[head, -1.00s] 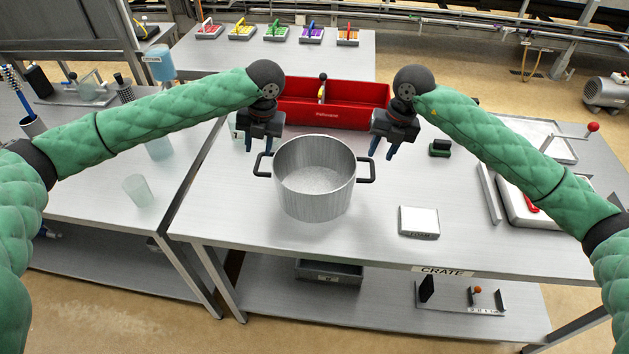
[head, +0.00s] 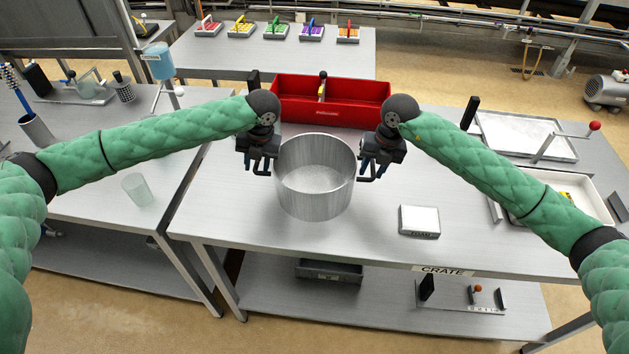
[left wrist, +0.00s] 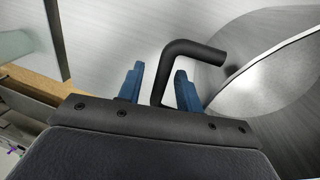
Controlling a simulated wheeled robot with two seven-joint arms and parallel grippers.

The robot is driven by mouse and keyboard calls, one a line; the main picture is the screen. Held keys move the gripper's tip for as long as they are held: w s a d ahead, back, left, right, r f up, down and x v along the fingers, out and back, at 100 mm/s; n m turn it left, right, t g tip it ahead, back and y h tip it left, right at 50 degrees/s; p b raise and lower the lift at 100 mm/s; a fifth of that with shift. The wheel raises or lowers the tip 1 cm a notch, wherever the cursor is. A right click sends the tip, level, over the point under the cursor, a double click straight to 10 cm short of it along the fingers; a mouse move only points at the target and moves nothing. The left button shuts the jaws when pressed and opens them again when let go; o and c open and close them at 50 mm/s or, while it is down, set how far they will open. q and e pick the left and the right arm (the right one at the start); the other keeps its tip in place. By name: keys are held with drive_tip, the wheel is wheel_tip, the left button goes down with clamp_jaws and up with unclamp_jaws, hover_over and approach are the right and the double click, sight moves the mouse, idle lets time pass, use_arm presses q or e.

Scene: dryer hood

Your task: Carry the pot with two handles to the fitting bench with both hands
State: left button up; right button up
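The steel pot (head: 315,190) stands upright on the metal table in the head view, with a black handle on each side. My left gripper (head: 258,168) is at its left handle. In the left wrist view my left gripper (left wrist: 157,88) is open, its two blue fingers on either side of the black handle (left wrist: 190,50) with gaps showing. My right gripper (head: 370,172) is at the right handle (head: 376,178); its fingers are largely hidden, so I cannot tell whether it has closed. The pot's wall also shows in the left wrist view (left wrist: 285,95).
A red bin (head: 330,103) stands behind the pot. A white block (head: 419,221) lies to its front right. Trays (head: 525,135) are on the right of the table. A side table (head: 90,170) on the left holds a clear cup (head: 138,189). A back table (head: 275,58) carries several coloured items.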

use_arm(q)
drive_tip(key=shift+c, duration=0.3)
use_arm(e)
drive_tip(key=shift+c, duration=0.4)
use_arm(q)
clamp_jaws()
use_arm(e)
clamp_jaws()
drive_tip(key=shift+r, duration=0.1)
